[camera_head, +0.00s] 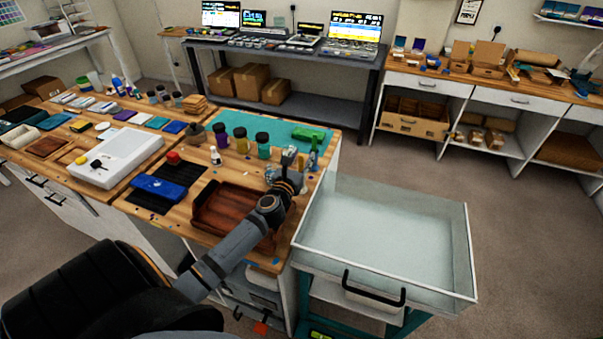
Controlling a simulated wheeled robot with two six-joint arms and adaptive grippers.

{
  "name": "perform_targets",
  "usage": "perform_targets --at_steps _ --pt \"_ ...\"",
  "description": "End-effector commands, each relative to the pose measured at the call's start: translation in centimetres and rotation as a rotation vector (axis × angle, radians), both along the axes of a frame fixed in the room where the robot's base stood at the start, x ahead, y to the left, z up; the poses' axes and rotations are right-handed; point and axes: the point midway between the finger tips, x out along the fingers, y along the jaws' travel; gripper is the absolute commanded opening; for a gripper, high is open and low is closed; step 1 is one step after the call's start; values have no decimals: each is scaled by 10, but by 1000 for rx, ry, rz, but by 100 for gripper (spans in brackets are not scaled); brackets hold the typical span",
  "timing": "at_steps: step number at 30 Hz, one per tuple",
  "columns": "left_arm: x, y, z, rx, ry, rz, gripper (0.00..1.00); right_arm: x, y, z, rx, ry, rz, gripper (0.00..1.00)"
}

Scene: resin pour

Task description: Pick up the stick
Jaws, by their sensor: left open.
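My left arm reaches in from the lower left over the workbench. Its gripper (293,158) is open over the right end of the bench, beside a slim dark green bottle (313,154). I cannot make out a stick clearly; it may be too small to tell or hidden behind my gripper and wrist. My right gripper is not in view.
A reddish-brown wooden tray (212,213) lies partly under my left arm. Several dark-lidded jars (240,140) and a green object (308,133) stand around the teal mat (275,129). A clear-walled cart (385,236) stands at the bench's right.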

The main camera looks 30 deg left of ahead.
Motion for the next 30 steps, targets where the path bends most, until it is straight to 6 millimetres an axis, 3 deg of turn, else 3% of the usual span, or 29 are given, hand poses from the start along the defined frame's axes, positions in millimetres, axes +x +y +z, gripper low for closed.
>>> perform_targets --at_steps 6,16,24,30 --pt "1 0 -1 0 0 -1 42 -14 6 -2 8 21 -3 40" --pt "1 0 -1 1 0 0 0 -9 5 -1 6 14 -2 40" --pt "1 0 2 1 0 0 0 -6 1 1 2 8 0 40" --pt "1 0 42 3 -2 -2 0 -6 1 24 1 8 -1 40"
